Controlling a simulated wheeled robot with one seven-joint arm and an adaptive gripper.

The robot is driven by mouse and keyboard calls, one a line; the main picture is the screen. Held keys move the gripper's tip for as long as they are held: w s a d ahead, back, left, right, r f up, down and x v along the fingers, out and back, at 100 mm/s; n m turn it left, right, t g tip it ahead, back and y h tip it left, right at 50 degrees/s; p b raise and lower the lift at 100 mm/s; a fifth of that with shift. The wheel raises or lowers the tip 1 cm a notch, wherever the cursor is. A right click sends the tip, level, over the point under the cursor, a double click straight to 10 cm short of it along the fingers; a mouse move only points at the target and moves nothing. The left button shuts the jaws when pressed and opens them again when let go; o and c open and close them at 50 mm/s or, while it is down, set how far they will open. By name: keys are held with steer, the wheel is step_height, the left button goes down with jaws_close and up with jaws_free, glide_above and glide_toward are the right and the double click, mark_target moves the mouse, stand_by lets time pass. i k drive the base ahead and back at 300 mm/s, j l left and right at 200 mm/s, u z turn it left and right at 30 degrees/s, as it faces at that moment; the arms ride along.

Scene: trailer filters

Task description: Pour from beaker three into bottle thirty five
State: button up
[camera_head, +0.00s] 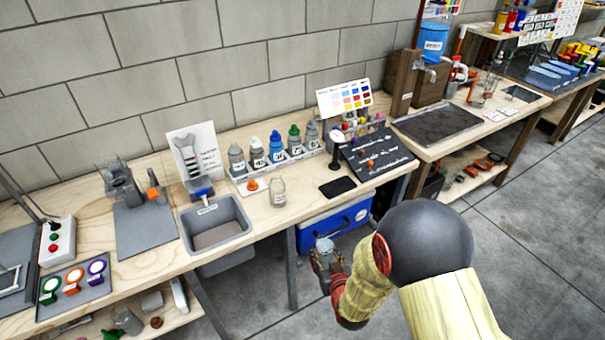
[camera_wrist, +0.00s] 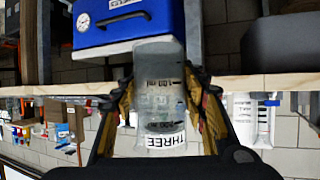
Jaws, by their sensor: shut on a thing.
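My gripper (camera_head: 328,262) is shut on a clear beaker (camera_head: 324,246), held in front of the bench's front edge. In the wrist view the beaker (camera_wrist: 160,85) sits between both fingers, with a label reading THREE and volume marks; any contents are hard to make out. An uncapped clear bottle (camera_head: 277,192) stands on the bench, up and left of my gripper. Its label is too small to read, so I cannot tell if it is thirty five. An orange cap (camera_head: 252,185) lies on a white card left of it.
A rack (camera_head: 268,171) of several capped bottles stands behind the clear bottle. A grey sink (camera_head: 216,226) is to its left, a black pad (camera_head: 337,187) to its right. A blue cooler (camera_head: 336,222) sits under the bench. It also shows in the wrist view (camera_wrist: 125,25).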

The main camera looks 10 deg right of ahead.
mark_target(277, 187)
steer(key=z, duration=1.1)
steer(key=j+z, duration=0.3)
steer(key=k+j+z, duration=0.1)
steer(key=j+z, duration=0.15)
steer(key=j, duration=0.2)
steer(key=k+j, duration=0.1)
steer(key=j, duration=0.9)
steer(key=k, duration=0.05)
